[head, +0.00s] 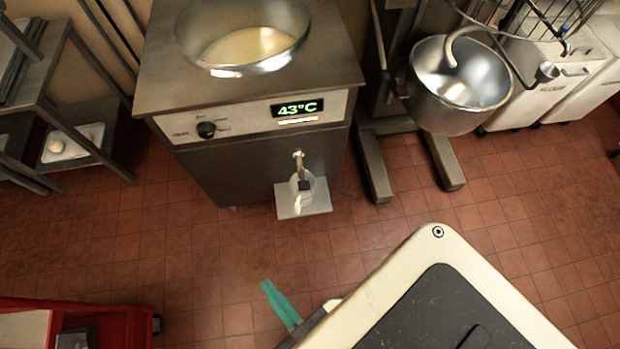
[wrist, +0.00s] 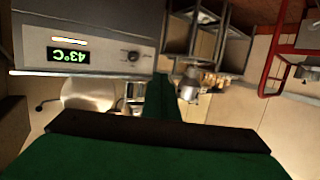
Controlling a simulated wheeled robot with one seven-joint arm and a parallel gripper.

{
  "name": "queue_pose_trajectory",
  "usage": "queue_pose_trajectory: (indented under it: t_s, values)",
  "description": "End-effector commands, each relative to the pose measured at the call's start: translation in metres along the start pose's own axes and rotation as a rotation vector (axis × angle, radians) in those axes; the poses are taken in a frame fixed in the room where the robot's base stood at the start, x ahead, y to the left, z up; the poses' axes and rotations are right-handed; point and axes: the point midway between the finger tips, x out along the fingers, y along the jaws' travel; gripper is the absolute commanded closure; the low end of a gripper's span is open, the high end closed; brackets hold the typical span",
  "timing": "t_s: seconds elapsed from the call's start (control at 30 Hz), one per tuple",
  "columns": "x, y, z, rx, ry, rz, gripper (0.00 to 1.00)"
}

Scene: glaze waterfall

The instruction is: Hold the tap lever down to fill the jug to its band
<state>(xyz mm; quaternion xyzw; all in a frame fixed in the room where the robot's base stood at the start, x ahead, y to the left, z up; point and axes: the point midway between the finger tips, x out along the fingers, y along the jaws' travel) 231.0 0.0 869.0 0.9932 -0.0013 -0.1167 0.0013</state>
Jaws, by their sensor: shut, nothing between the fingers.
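The tap (head: 298,160) sticks out from the front of the steel warming machine. A small pale jug (head: 308,196) stands under it on a light ledge (head: 287,204). A dark block shows in front of the jug; I cannot tell whether it is the lever. The band and the fill level are too small to make out. My gripper (head: 273,295), with green fingers, is shut and empty, low in front of the machine and well apart from the tap. Its fingers also show in the wrist view (wrist: 160,85), where tap and jug are not visible.
The machine's display (head: 297,107) reads 43°C; it appears upside down in the wrist view (wrist: 70,55). An open vat (head: 245,45) tops the machine. A mixer bowl (head: 460,85) stands right, a rack (head: 75,130) left, a red cart (head: 110,310) lower left. Tiled floor before the machine is clear.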

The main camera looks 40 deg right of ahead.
Motion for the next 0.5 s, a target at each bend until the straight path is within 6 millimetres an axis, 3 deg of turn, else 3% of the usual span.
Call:
queue_pose_trajectory:
  t_s: [0.27,0.37,0.5]
  values:
    - [0.004,0.007,0.009,-0.027,-0.022,0.002,1.00]
    - [0.004,0.021,0.030,-0.109,-0.082,-0.018,1.00]
    - [0.009,0.060,0.077,-0.330,-0.226,-0.078,1.00]
